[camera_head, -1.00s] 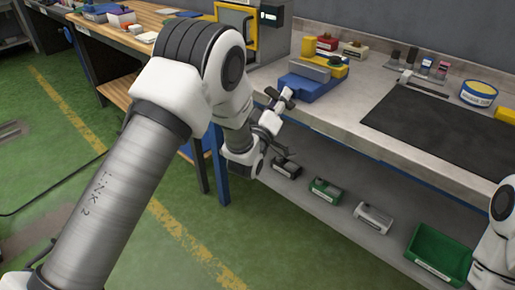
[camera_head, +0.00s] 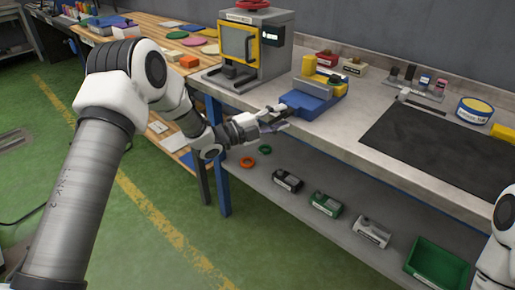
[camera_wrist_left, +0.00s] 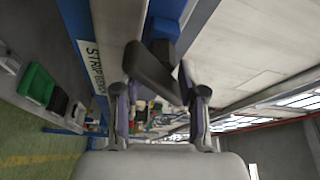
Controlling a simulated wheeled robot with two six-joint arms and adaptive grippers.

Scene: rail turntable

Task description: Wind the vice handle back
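The blue vice (camera_head: 306,101) with its yellow part stands at the front edge of the grey workbench. Its handle, a dark bar (camera_head: 280,109), sticks out at the front left of it. My left gripper (camera_head: 279,119) is at the handle, with its fingers apart. In the left wrist view the dark bar (camera_wrist_left: 156,73) lies slanted across the gap between the two fingertips of the left gripper (camera_wrist_left: 157,80). I cannot tell whether either finger touches it. Part of the vice's blue body (camera_wrist_left: 166,18) shows behind the bar. My right gripper is out of view; only part of that arm shows.
A machine with a yellow-framed door (camera_head: 240,45) stands left of the vice. A dark mat (camera_head: 435,140) lies right of it. A green bin (camera_head: 437,262) and several small boxes are on the lower shelf. The green floor in front is clear.

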